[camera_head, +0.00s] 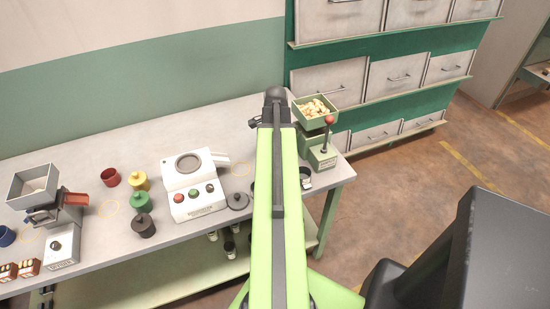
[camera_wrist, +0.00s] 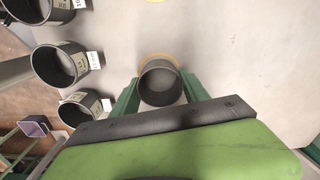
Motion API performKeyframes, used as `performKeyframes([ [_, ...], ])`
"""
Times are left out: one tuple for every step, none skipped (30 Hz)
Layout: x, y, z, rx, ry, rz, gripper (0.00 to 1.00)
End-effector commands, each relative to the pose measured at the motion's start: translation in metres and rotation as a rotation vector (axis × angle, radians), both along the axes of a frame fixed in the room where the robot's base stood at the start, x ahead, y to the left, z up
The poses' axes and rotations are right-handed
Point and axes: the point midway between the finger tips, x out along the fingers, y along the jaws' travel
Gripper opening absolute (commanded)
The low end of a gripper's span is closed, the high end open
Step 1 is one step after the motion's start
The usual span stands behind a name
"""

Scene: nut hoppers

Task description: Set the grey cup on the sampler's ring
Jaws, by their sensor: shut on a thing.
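The grey cup (camera_wrist: 160,86) is held between the green fingers of my gripper (camera_wrist: 160,92) in the wrist view, its open mouth facing the camera. A thin orange ring mark (camera_wrist: 157,56) on the pale tabletop shows just beyond the cup's rim; the cup hides part of it. I cannot tell how high the cup is above the table. In the head view my arm hides the cup and the fingers. A white machine (camera_head: 193,200) with buttons and a round ring (camera_head: 188,163) on top stands left of my arm. I cannot tell which ring is the sampler's.
A green hopper of nuts (camera_head: 316,108) and a red-knobbed lever (camera_head: 329,120) stand right of my arm. Red (camera_head: 110,177), yellow (camera_head: 139,181), green (camera_head: 140,201) and black (camera_head: 143,225) items stand left. Several labelled dark cups (camera_wrist: 60,64) line the left of the wrist view.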

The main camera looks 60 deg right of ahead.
Motion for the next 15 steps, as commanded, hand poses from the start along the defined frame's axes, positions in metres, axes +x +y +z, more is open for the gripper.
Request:
performKeyframes([
  [-0.0001,-0.0001,-0.0095,0.000,0.000,0.000,0.15],
  [-0.0001,-0.0001,-0.0083,0.000,0.000,0.000,0.15],
  [-0.0001,-0.0001,-0.0060,0.000,0.000,0.000,0.15],
  [-0.0001,-0.0001,-0.0050,0.000,0.000,0.000,0.15],
  [-0.0002,-0.0001,-0.0047,0.000,0.000,0.000,0.15],
  [-0.0002,-0.0001,-0.0046,0.000,0.000,0.000,0.15],
  [-0.0002,-0.0001,-0.0046,0.000,0.000,0.000,0.15],
  [-0.0002,-0.0001,-0.0051,0.000,0.000,0.000,0.15],
  [-0.0002,-0.0001,-0.0066,0.000,0.000,0.000,0.15],
  [-0.0002,-0.0001,-0.0080,0.000,0.000,0.000,0.15],
  [-0.0003,-0.0002,-0.0092,0.000,0.000,-0.001,0.15],
  [-0.0003,-0.0002,-0.0084,0.000,0.000,-0.001,0.55],
  [-0.0003,-0.0002,-0.0078,0.000,0.000,-0.001,0.59],
  [-0.0003,-0.0002,-0.0077,0.000,0.000,-0.001,0.63],
  [-0.0004,-0.0003,-0.0077,0.000,0.000,-0.001,0.69],
])
